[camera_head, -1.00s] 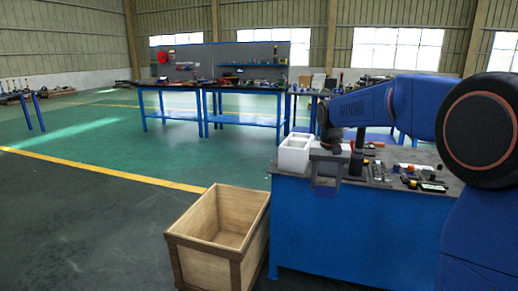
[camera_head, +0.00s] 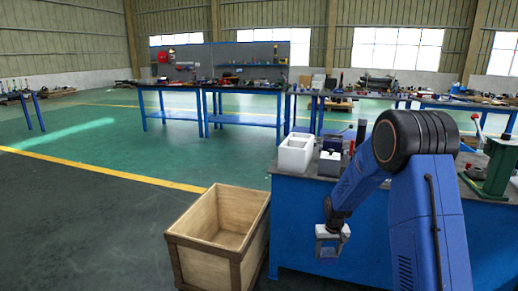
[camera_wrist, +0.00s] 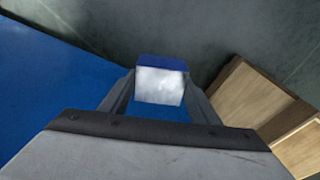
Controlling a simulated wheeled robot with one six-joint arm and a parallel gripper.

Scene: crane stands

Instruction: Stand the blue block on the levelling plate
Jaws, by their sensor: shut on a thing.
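My gripper (camera_head: 328,252) hangs low in front of the blue workbench's side, to the right of the wooden crate. In the wrist view my gripper (camera_wrist: 161,80) is shut on the blue block (camera_wrist: 161,62), which sits between the two fingers. The block shows a blue strip along its far edge and a bright whitish face towards the camera. In the head view the block is small and hard to make out against the bench. I cannot pick out the levelling plate for certain in either view.
The open wooden crate (camera_head: 177,238) stands on the floor left of the bench; it also shows in the wrist view (camera_wrist: 232,95). On the blue workbench (camera_head: 288,225) are a white divided box (camera_head: 294,158), a dark grey device (camera_head: 329,164) and a green press (camera_head: 497,168).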

